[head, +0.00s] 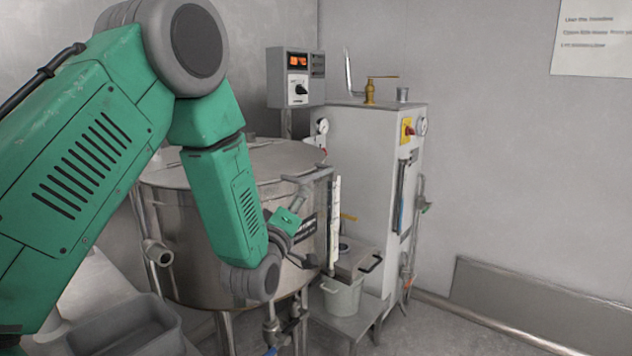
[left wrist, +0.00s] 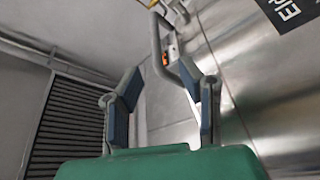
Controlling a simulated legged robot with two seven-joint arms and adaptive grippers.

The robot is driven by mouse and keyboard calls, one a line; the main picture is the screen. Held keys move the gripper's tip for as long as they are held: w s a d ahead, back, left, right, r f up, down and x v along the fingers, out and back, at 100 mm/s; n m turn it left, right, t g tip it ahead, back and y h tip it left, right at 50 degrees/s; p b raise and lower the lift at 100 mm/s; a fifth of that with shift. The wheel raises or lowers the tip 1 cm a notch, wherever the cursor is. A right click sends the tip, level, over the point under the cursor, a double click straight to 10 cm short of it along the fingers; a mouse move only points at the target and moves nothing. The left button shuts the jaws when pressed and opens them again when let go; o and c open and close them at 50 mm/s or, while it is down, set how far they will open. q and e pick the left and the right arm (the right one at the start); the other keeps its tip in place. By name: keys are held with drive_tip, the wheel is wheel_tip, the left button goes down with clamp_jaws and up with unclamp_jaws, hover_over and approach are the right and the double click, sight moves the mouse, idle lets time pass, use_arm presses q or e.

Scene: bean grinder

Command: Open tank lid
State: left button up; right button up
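A large steel tank (head: 182,270) stands in the middle left of the head view, with its flat round lid (head: 270,158) lying closed on top. My green left arm hides part of the lid and tank front. My left gripper (head: 306,188) is at the tank's front right rim, beside a grey bar-like handle (head: 322,172). In the left wrist view the left gripper (left wrist: 160,76) is open, its two dark-padded fingers spread. The bent grey handle (left wrist: 157,45) runs down to the right finger's tip; I cannot tell whether they touch. My right gripper is not in view.
A pot (head: 343,298) sits on a low stand. A grey bin (head: 125,328) is at lower left. Floor at right is clear.

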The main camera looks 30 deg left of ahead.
sight(317, 175)
use_arm(q)
drive_tip(key=x, duration=0.6)
drive_tip(key=d+x, duration=0.1)
drive_tip(key=x, duration=0.2)
drive_tip(key=shift+w+a+r, duration=0.15)
drive_tip(key=shift+w+r, duration=0.05)
drive_tip(key=shift+w, duration=0.25)
drive_tip(key=shift+w+a, duration=0.5)
drive_tip(key=shift+w, duration=0.1)
drive_tip(key=shift+d+r, duration=0.1)
drive_tip(key=shift+d, duration=0.1)
drive_tip(key=shift+c, duration=1.1)
drive_tip(key=shift+d, duration=0.1)
clamp_jaws()
